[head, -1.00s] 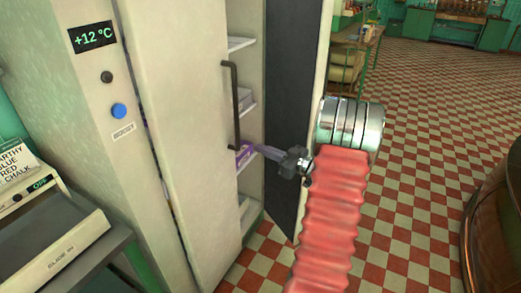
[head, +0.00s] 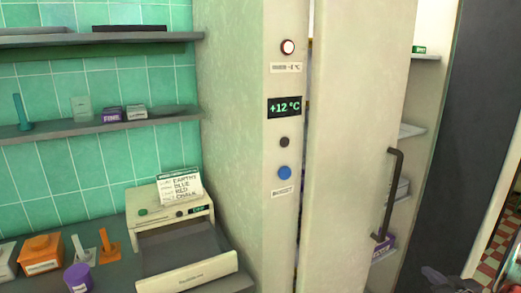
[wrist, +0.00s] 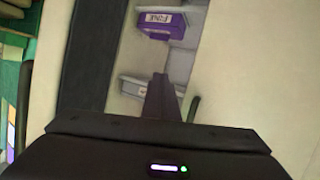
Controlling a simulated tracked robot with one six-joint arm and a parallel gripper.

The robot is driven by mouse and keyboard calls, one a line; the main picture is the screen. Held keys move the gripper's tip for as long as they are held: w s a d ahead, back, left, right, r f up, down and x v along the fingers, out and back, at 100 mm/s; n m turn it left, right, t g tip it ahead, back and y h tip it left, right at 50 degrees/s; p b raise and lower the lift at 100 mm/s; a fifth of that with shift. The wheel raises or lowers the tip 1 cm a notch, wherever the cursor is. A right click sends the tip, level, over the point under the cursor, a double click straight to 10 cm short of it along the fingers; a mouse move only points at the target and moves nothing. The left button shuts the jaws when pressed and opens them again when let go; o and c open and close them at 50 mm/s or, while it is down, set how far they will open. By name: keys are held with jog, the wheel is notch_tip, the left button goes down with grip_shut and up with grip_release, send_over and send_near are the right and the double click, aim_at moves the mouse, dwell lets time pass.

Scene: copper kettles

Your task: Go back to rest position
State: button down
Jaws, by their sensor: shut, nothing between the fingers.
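My gripper (wrist: 161,82) is shut and empty, its narrow fingers pointing up the wrist view. In the head view only a dark part of it shows at the bottom right edge. Beyond the fingertips, a purple box labelled FINE (wrist: 162,25) sits in the tall cabinet; the gap to it is hard to judge. In the head view a purple box (head: 383,246) shows low on a cabinet shelf, behind the door's edge. The cabinet door (head: 355,140) stands ajar, with a dark vertical handle (head: 392,195).
A dark panel (head: 490,130) stands to the right of the cabinet shelves. At left, a counter holds a machine with a tray (head: 185,250), an orange container (head: 41,254) and a purple pot (head: 78,277). Wall shelves (head: 95,128) hang above. Checkered floor (head: 492,258) shows at right.

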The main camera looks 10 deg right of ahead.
jog(key=s+d+f+m+g+h, duration=0.1)
jog(key=s+m+g+h, duration=0.2)
jog(key=s+g, duration=0.2)
jog(key=s+a+r+m+g, duration=0.1)
jog(key=s+a+r+g, duration=0.25)
jog(key=a, duration=0.45)
jog(key=s+a+r+n+y, duration=0.1)
jog(key=a+r, duration=0.4)
jog(key=a, duration=1)
jog(key=s+a+r+n+y, duration=0.2)
jog(key=s+a+r, duration=0.3)
jog(key=a, duration=1)
jog(key=s+a+r+n+y, duration=0.2)
jog(key=a+r, duration=0.4)
jog(key=a, duration=0.9)
jog(key=shift+s+a+y, duration=0.2)
jog(key=shift+s+y, duration=0.35)
jog(key=shift+y, duration=0.05)
jog(key=shift+r+t, duration=0.1)
jog(key=shift+t, duration=0.15)
